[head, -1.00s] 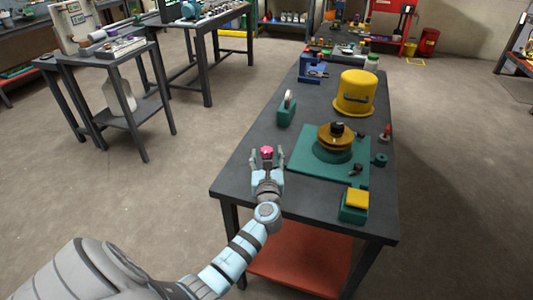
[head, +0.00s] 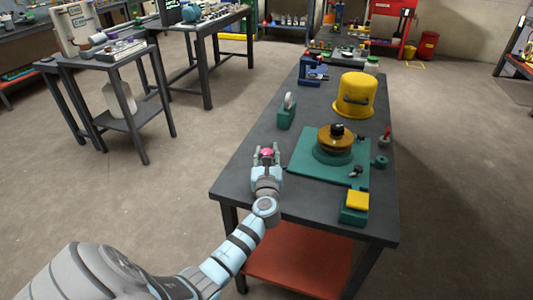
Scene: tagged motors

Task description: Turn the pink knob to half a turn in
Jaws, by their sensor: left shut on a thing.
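The pink knob (head: 267,153) is at the left edge of the dark workbench, left of the green mat. My left gripper (head: 267,156) is shut on the pink knob, with a finger on each side of it. The fingers and hand hide the lower part of the knob and whatever it sits on. No mark on the knob is readable, so its turn angle cannot be told. My right gripper is not in view.
The green mat (head: 303,162) holds a round brass-coloured part (head: 337,143) on a green base. The near-left bench top is clear.

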